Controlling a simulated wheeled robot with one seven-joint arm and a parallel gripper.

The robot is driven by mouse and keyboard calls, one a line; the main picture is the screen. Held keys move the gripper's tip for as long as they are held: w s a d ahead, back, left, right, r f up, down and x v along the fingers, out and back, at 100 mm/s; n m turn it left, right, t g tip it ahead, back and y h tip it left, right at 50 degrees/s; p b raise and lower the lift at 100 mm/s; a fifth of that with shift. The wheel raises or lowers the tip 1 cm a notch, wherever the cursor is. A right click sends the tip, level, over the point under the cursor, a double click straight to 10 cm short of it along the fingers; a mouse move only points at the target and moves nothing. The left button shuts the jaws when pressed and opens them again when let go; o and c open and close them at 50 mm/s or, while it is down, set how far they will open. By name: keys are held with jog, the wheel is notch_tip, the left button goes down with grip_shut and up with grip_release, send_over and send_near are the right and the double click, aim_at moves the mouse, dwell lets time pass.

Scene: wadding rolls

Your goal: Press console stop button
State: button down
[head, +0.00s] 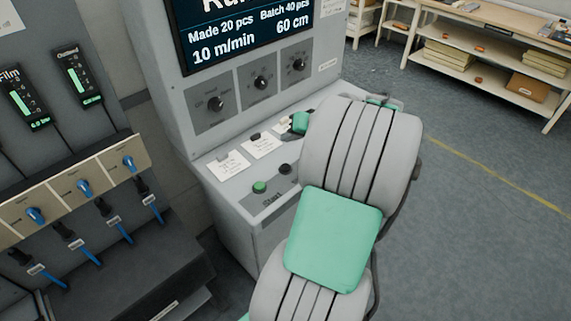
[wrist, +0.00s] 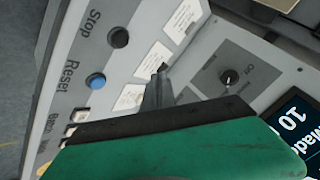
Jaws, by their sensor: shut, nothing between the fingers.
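The console's stop button (wrist: 119,37) is a black round button beside the word "Stop" in the wrist view. In the head view a black button (head: 285,169) sits just beyond the green start button (head: 260,187), its label hidden by my arm. My gripper (wrist: 161,72) is shut and empty. In the wrist view its fingertips appear over the console near the white label cards, to the right of and below the stop button, apart from it in the picture. In the head view my arm hides most of the gripper.
A blue reset button (wrist: 95,80) is near the stop button. The console's upright face has rotary knobs (head: 261,83) and a screen (head: 245,30) showing a run. A panel with blue-handled valves (head: 84,187) stands at left. Shelves (head: 460,55) stand far right, with open floor between.

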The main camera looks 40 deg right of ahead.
aim_at(288, 168)
jog(key=shift+a, duration=0.1)
notch_tip(288, 168, down, 9)
jog(key=b, duration=0.6)
jog(key=shift+r+b, duration=0.1)
jog(key=shift+b, duration=0.2)
dwell(1.6)
jog(key=shift+f, duration=0.4)
jog(key=shift+f+b, duration=0.5)
jog(key=shift+b, duration=0.05)
dwell(0.4)
jog(key=shift+r, duration=0.1)
jog(key=shift+r+p, duration=0.65)
jog(key=shift+r, duration=0.15)
jog(key=shift+r+p, duration=1.9)
jog(key=shift+r, duration=0.6)
